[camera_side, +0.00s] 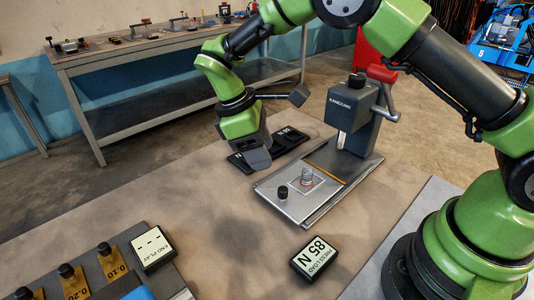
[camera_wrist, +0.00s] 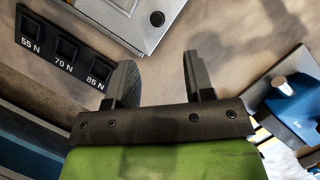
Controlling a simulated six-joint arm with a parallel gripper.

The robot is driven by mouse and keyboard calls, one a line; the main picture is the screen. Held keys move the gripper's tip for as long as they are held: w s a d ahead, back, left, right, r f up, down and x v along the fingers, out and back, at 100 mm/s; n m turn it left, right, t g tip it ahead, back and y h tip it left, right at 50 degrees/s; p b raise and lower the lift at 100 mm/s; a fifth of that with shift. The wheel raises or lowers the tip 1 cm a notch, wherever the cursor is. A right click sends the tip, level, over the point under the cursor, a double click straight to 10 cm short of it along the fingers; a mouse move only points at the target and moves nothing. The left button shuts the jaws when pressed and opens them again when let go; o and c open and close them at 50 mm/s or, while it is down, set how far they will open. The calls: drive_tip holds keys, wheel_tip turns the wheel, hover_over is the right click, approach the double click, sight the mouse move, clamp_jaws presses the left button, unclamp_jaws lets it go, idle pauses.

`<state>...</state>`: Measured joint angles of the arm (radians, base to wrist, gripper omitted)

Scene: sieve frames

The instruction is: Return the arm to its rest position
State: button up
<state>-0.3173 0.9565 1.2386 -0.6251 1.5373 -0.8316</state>
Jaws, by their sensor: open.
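My gripper (camera_side: 257,158) hangs from my green arm above the bench, left of the press. In the wrist view my gripper (camera_wrist: 156,75) shows two grey fingers spread apart with nothing between them. In the side view it covers part of a dark rack (camera_side: 291,137). In the wrist view this rack (camera_wrist: 63,48) has square slots marked 55 N, 70 N and 85 N. The press (camera_side: 351,115) has a red-topped handle and stands on a metal base plate (camera_side: 297,208). A small ringed cylinder (camera_side: 307,176) and a black knob (camera_side: 282,192) are on that plate.
A display (camera_side: 314,258) reading 85 N lies at the front; an END PLAY display (camera_side: 152,248) shows dashes. Gauge tabs (camera_side: 113,263) with black knobs stand at the lower left. A blue object (camera_wrist: 292,100) is at the right in the wrist view. The bench middle (camera_side: 215,225) is clear.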

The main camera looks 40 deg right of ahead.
drive_tip(key=s+d+r+m+t+y, duration=0.2)
drive_tip(key=s+r+m, duration=0.1)
drive_tip(key=r, duration=0.5)
drive_tip(key=s+d+r+m+t+y, duration=0.2)
drive_tip(key=s+r+m, duration=0.15)
drive_tip(key=r, duration=0.35)
drive_tip(key=s+r+m+t, duration=0.1)
drive_tip(key=s+m+t, duration=0.2)
drive_tip(key=s, duration=0.3)
drive_tip(key=s+d+r+m+t+y, duration=0.1)
drive_tip(key=s+r+m+t, duration=0.1)
drive_tip(key=s, duration=0.5)
drive_tip(key=shift+d+r+m+t, duration=0.25)
drive_tip(key=shift+m+t, duration=0.45)
drive_tip(key=shift+m, duration=0.05)
